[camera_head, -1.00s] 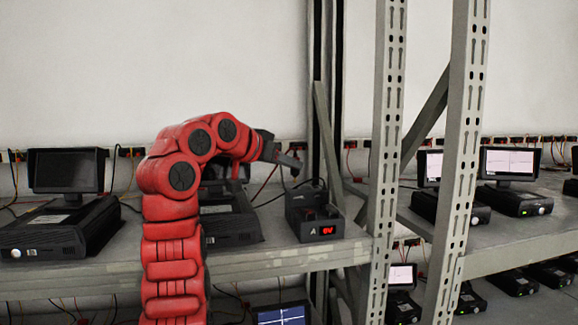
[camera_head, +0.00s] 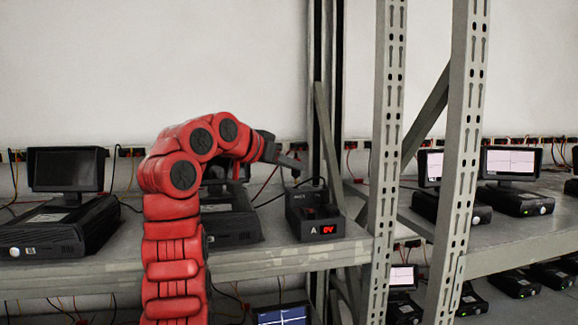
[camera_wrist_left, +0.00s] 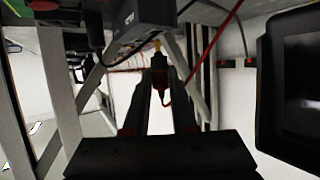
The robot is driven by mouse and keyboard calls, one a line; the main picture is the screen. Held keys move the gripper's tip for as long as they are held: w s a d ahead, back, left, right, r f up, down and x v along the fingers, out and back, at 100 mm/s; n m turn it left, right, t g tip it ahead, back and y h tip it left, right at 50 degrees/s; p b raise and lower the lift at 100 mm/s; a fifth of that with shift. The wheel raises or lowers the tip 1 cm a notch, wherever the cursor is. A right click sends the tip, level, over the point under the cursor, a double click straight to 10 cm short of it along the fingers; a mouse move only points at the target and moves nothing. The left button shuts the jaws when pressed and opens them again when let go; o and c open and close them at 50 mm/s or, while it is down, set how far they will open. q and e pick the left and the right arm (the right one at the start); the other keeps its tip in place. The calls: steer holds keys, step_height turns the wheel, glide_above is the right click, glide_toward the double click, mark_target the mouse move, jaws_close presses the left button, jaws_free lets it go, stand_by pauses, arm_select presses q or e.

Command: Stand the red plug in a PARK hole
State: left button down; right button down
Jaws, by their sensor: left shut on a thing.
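In the left wrist view the left gripper (camera_wrist_left: 160,68) is shut on the red plug (camera_wrist_left: 160,80), which is dark and partly hidden between the fingers. A yellow tip (camera_wrist_left: 157,45) shows beyond the fingertips, close to the side of the supply unit (camera_wrist_left: 138,24). I cannot tell whether the tip touches the unit. No PARK hole can be made out. My right gripper is not in view.
A dark monitor (camera_head: 66,170) stands on a black box at the left of the shelf (camera_head: 270,262). Grey rack posts (camera_head: 385,130) rise right of the supply unit. Several instruments with lit screens stand beyond them. Loose cables (camera_head: 268,186) run behind the gripper.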

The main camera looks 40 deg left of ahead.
arm_select(q)
steer(key=shift+f+b, duration=0.15)
steer(key=shift+b, duration=0.5)
stand_by(1.2)
steer(key=shift+f+b, duration=1.25)
stand_by(1.3)
steer(key=shift+c, duration=1.3)
jaws_free()
steer(key=shift+r, duration=0.1)
step_height(320, 180, up, 6)
steer(key=p, duration=0.5)
steer(key=shift+f+p, duration=0.25)
steer(key=shift+p, duration=0.1)
steer(key=shift+f, duration=0.15)
